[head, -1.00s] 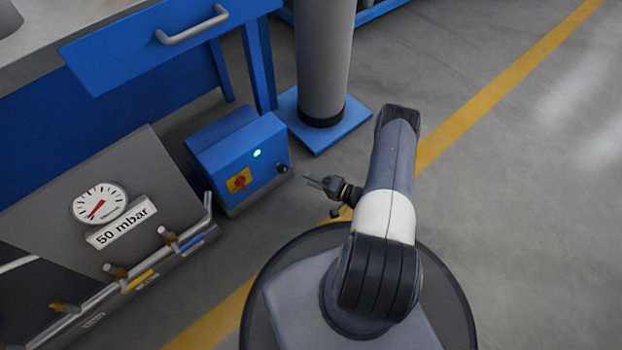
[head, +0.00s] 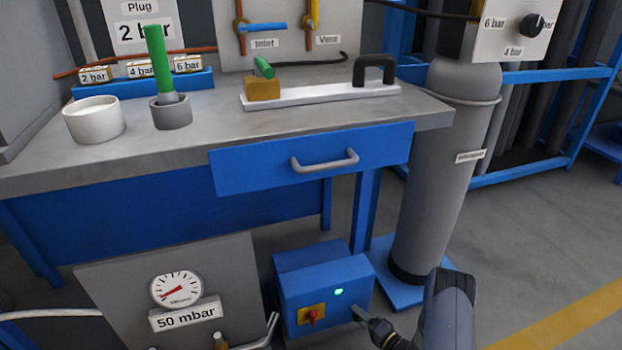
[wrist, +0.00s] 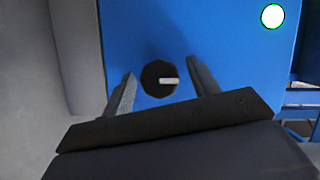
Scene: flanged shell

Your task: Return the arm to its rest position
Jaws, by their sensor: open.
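My gripper (head: 361,315) is at the bottom right of the head view, with my arm's grey link to its right. Its jaws are open and I see nothing held between them. In the wrist view the two fingers (wrist: 160,76) appear on either side of a black knob (wrist: 152,83) with a pale pointer, on the blue box's face. I cannot tell the gap in depth between fingertips and knob. In the head view the fingertips overlap the right part of the blue box (head: 320,262), and the knob is not clear there.
The blue box has a green light (head: 339,292) and a red-yellow switch (head: 312,316). A bench (head: 60,160) with a blue drawer (head: 250,170) stands behind. A grey column (head: 440,190) is behind my arm. A gauge panel (head: 120,290) stands left. Floor at right is clear.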

